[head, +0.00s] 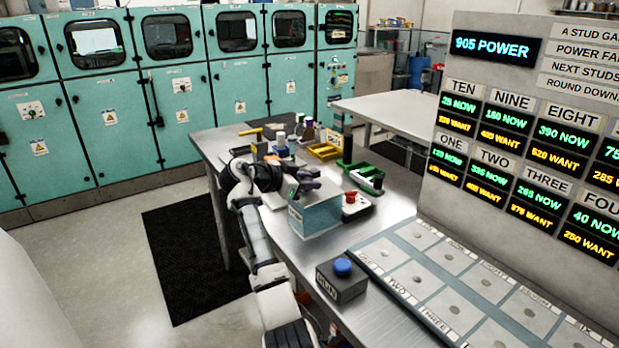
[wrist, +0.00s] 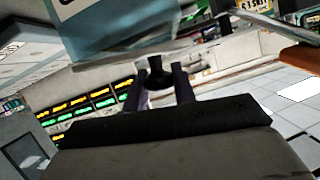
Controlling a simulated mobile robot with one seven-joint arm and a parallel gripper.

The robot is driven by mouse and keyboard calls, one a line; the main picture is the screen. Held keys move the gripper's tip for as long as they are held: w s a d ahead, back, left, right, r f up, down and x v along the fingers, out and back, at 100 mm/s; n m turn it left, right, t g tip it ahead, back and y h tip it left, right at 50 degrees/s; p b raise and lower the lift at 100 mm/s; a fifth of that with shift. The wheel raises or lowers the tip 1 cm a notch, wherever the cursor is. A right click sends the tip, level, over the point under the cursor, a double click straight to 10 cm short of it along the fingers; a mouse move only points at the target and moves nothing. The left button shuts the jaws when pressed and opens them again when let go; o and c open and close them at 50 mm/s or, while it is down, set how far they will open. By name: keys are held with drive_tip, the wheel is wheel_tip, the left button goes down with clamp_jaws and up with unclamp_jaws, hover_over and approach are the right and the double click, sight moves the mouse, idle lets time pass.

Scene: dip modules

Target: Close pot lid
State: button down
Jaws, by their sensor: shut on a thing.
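A blue-grey box-shaped pot (head: 318,218) with a white label stands on the steel bench. My gripper (head: 309,184) is at its top rim, reaching in from the left. In the wrist view the pot's blue-grey wall (wrist: 115,35) fills the upper left, close to the fingers. There my gripper (wrist: 161,84) is shut on a small dark knob (wrist: 157,73), which may belong to the lid. The lid itself is not clear in either view, and I cannot tell how far the pot is open.
A red button box (head: 353,203) stands right of the pot, and a blue button box (head: 342,278) in front. Behind are a green tray (head: 369,186), a yellow tray (head: 324,152) and several bottles. A numbered pad panel (head: 445,258) lies at right, below a display board (head: 520,150).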

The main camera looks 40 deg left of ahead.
drive_tip(key=shift+w+a+f+n+h, duration=0.1)
drive_tip(key=shift+a+f+n+h, duration=0.2)
drive_tip(key=shift+f+n, duration=0.2)
idle(0.3)
drive_tip(key=c, duration=1.2)
unclamp_jaws()
drive_tip(key=b+v, duration=0.4)
drive_tip(key=v, duration=0.9)
drive_tip(key=shift+s+r, duration=0.25)
drive_tip(key=shift+r, duration=0.05)
drive_tip(key=shift+a, duration=0.15)
